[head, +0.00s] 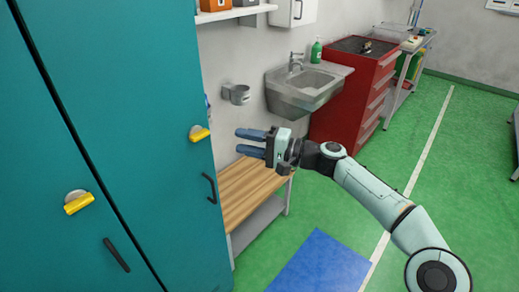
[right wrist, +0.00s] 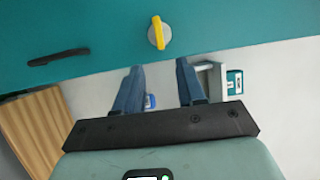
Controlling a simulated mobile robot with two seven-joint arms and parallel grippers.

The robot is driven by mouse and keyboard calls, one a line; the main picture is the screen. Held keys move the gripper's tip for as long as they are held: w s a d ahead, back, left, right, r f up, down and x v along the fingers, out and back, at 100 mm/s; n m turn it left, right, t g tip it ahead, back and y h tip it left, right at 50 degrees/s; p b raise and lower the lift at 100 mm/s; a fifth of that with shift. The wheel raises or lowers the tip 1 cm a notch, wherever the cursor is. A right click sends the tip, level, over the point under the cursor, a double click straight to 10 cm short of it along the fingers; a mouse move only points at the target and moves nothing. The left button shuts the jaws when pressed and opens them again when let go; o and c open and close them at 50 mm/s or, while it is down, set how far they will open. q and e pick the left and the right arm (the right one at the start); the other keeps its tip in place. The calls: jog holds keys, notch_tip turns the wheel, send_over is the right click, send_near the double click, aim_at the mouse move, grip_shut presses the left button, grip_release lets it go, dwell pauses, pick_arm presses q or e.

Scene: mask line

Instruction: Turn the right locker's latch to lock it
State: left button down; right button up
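The right locker (head: 160,110) is a teal door. Its latch, a yellow bar on a round grey plate (head: 199,133), sits near the door's right edge, with the bar lying roughly level. The latch also shows in the right wrist view (right wrist: 157,33), beyond the fingertips and roughly centred between them. My right gripper (head: 237,141) is open and empty, to the right of the latch and apart from it. Its two blue fingers point toward the locker in the right wrist view (right wrist: 158,68). My left gripper is not in view.
The left locker (head: 40,150) has a similar yellow latch (head: 78,202). A black handle (head: 210,188) is below the right latch. A wooden bench (head: 250,185) stands under my right gripper. A sink (head: 305,88) and red tool cabinet (head: 350,90) are behind. Green floor at right is open.

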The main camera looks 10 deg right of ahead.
jog(key=v, duration=0.3)
jog(key=shift+s+d+b, duration=0.2)
jog(key=shift+d+b, duration=0.1)
jog(key=shift+d, duration=0.05)
notch_tip(320, 180, down, 24)
jog(key=a+m+g+h+p, duration=0.2)
jog(key=h+p, duration=0.1)
jog(key=h, duration=0.2)
jog(key=s+f+g+h+p, duration=0.1)
jog(key=s+f+g, duration=0.1)
jog(key=s+f, duration=0.45)
jog(key=s+f+g+h+p, duration=0.1)
jog(key=s+f+g+h, duration=0.15)
jog(key=f, duration=0.75)
jog(key=s+f+n+g+h+p, duration=0.1)
jog(key=s+f, duration=0.4)
jog(key=s, duration=0.3)
jog(key=s+f+n+g+h+p, duration=0.1)
jog(key=s+f+p, duration=0.1)
jog(key=s+f, duration=0.5)
jog(key=s+r+n+g+h+p, duration=0.1)
jog(key=s+n+g, duration=0.1)
jog(key=s, duration=1.3)
jog(key=shift+s+d+r+p, duration=0.25)
jog(key=shift+s+d+p, duration=0.1)
jog(key=shift+d, duration=0.1)
